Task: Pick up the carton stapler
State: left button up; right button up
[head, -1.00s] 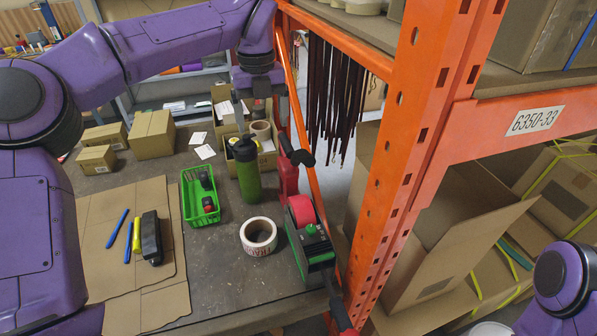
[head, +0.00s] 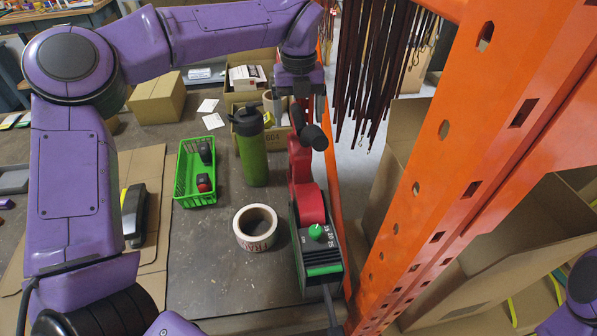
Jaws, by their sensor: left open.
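A red tool with a black handle (head: 300,160) stands near the table's right edge, close to the orange post; I take it to be the carton stapler. My left gripper (head: 301,104) is open and points down just above and behind the red tool's black handle. Nothing shows between its fingers, and I cannot tell whether it touches the handle. My right gripper is out of view; only a bit of my right arm shows at the lower right.
A tape roll (head: 255,228), green bottle (head: 251,150) and green basket (head: 180,180) stand left. The orange rack post (head: 440,170) rises close on the right. Bare table (head: 205,260) lies front left.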

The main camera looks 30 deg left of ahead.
aim_at(299, 153)
pick_arm(q)
jog(key=f, duration=0.4)
jog(key=shift+s+d+f+p, duration=0.15)
jog(key=shift+s+d+p, duration=0.15)
jog(key=shift+s, duration=0.1)
jog(key=shift+f, duration=0.4)
grip_shut()
jog(key=shift+w+r, duration=0.1)
jog(key=shift+r, duration=0.05)
